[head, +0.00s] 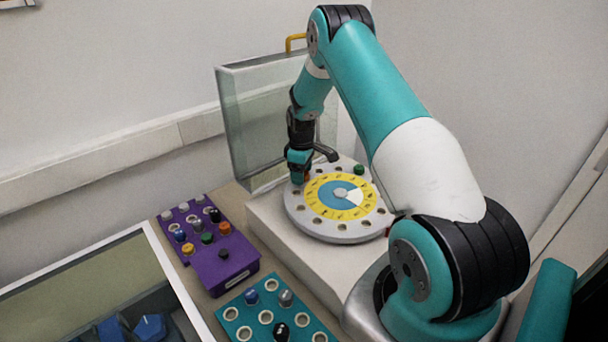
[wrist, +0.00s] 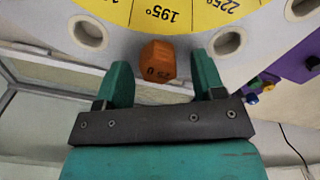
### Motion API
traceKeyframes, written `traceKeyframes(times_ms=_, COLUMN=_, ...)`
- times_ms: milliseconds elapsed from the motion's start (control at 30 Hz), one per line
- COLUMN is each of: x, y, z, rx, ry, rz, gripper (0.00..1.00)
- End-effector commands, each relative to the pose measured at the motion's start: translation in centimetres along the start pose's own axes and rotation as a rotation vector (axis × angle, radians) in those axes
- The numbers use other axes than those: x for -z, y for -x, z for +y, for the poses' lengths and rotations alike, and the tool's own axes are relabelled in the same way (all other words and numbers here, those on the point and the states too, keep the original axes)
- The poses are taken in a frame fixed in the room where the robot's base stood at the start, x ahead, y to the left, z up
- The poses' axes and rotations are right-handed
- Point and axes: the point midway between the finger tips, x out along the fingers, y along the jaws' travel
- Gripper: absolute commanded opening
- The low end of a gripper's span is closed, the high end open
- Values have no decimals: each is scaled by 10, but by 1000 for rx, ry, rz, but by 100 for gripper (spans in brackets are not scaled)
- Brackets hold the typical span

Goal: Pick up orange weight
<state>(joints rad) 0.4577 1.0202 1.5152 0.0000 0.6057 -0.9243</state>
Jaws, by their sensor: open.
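The orange weight (wrist: 158,60) stands on the grey disk near the 195° mark of its yellow ring. It has a faceted side with dark markings. My gripper (wrist: 161,76) is open, with one teal finger on each side of the weight. A gap shows between the weight and each finger, so it is not gripped. In the head view my gripper (head: 300,172) is low over the far left edge of the round disk (head: 301,217), and only a sliver of orange shows beside it.
A purple rack (head: 225,265) holds several coloured weights, including another orange one (head: 224,228). A teal rack (head: 240,305) stands in front. A green weight (head: 359,170) sits on the disk's far side. A clear raised lid (head: 255,110) stands close behind my gripper. Other disk holes look empty.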

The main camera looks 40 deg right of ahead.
Motion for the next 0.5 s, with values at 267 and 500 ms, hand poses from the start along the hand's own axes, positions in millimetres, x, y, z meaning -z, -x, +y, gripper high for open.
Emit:
traceKeyframes(times_ms=267, x=0, y=0, z=0, rx=0, ry=0, rz=0, gripper=24)
traceKeyframes(times_ms=500, x=0, y=0, z=0, rx=0, ry=0, rz=0, gripper=10)
